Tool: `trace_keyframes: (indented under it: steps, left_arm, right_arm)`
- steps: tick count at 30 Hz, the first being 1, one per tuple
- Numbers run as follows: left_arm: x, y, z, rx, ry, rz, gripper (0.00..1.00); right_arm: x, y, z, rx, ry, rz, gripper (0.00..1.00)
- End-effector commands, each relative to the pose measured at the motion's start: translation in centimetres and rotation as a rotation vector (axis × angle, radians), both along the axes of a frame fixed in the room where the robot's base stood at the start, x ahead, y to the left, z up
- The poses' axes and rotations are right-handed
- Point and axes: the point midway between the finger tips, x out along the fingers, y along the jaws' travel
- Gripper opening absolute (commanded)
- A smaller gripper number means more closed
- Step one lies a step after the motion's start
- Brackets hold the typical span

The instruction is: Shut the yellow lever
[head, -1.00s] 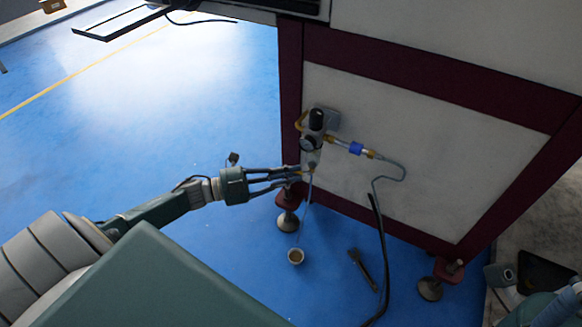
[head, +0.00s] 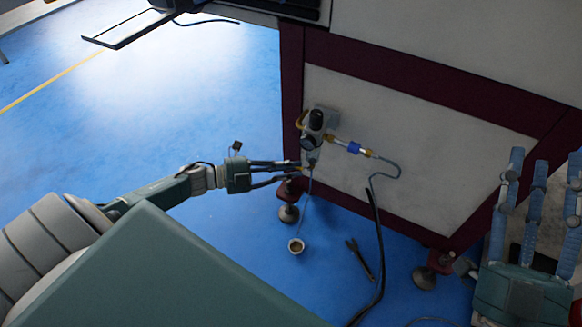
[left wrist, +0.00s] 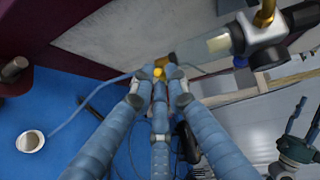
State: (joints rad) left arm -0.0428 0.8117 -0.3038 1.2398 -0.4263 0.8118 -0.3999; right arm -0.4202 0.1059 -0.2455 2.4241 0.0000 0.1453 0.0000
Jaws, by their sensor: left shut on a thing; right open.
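The yellow lever (left wrist: 158,72) shows as a small yellow piece between the fingertips of my left gripper (left wrist: 160,82) in the left wrist view. The fingers cover much of it, so its angle cannot be told. In the head view my left gripper (head: 299,166) is shut on it, just below the air regulator (head: 315,128) on the machine's side panel. My right gripper (head: 540,185) is open and empty at the right of the head view, its fingers pointing up, apart from the lever.
A blue-banded fitting (head: 354,147) and a grey hose run right from the regulator. A thin tube hangs towards a small cup (head: 296,246) on the blue floor. A wrench (head: 359,260) and a dark cable (head: 379,250) are nearby. Red machine feet stand at the panel's corners.

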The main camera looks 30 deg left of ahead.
Motion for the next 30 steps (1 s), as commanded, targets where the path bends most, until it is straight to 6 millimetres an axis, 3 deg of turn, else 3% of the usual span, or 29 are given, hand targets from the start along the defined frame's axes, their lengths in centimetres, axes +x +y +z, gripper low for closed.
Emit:
trace_keyframes:
  steps: [11, 12, 14, 23, 30]
  left_arm:
    - [0.1, -0.1, 0.5, -0.003, -0.01, -0.004, 0.0]
    - [0.1, -0.1, 0.5, -0.003, -0.01, -0.004, 0.22]
    - [0.1, -0.1, 0.5, -0.003, -0.01, -0.004, 0.29]
    - [-0.1, 0.1, 0.3, -0.002, -0.004, -0.002, 0.29]
    - [-2.6, 2.4, 0.6, 0.002, -0.001, -0.001, 0.29]
  right_arm:
    - [0.1, 0.0, -0.1, -0.002, 0.006, -0.001, 0.43]
    - [0.1, 0.0, -0.1, -0.002, 0.006, 0.0, 0.43]
    - [0.1, 0.0, -0.1, -0.002, 0.006, 0.0, 0.43]
    - [0.1, 0.0, 0.0, -0.002, 0.004, -0.001, 0.43]
    - [0.0, 0.0, 0.0, -0.002, 0.004, -0.001, 0.43]
